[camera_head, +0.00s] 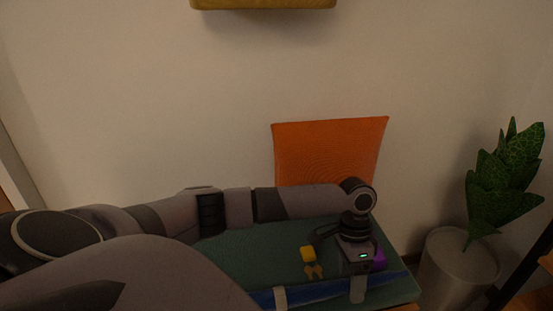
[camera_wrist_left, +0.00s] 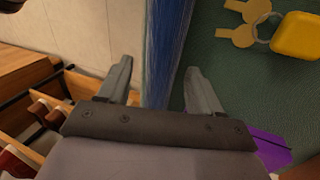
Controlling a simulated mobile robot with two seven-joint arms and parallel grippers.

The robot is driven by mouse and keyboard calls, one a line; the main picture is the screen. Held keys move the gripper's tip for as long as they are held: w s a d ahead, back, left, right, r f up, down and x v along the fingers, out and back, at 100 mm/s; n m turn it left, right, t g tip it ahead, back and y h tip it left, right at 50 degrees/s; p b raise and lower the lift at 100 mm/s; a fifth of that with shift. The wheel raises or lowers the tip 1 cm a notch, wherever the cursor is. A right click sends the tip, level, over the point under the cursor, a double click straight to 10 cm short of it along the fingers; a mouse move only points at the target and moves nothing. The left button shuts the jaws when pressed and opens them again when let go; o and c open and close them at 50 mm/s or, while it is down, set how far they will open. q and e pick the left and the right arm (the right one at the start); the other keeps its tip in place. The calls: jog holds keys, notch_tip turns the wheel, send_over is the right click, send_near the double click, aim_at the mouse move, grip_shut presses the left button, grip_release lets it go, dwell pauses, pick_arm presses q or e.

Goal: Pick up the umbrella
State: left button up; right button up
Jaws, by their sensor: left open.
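The umbrella (camera_head: 320,294) is a long, folded blue shape lying along the front edge of a green padded seat (camera_head: 235,258) in the head view. A pale band crosses it near its left visible end. My left gripper (camera_head: 357,288) is above its right part, pointing down. In the left wrist view the blue umbrella (camera_wrist_left: 166,45) runs between the two spread fingers of my left gripper (camera_wrist_left: 158,68). The jaws are open, and I cannot tell whether either finger touches it. My right gripper is not in view.
Keys with a yellow fob (camera_head: 308,254) and a purple object (camera_head: 379,260) lie on the seat near the gripper. An orange cushion (camera_head: 325,150) leans on the wall behind. A potted plant (camera_head: 460,270) stands at right. Wooden compartments (camera_wrist_left: 35,85) show below the seat edge.

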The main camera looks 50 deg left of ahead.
pick_arm(q)
jog(key=shift+r, duration=0.1)
grip_shut()
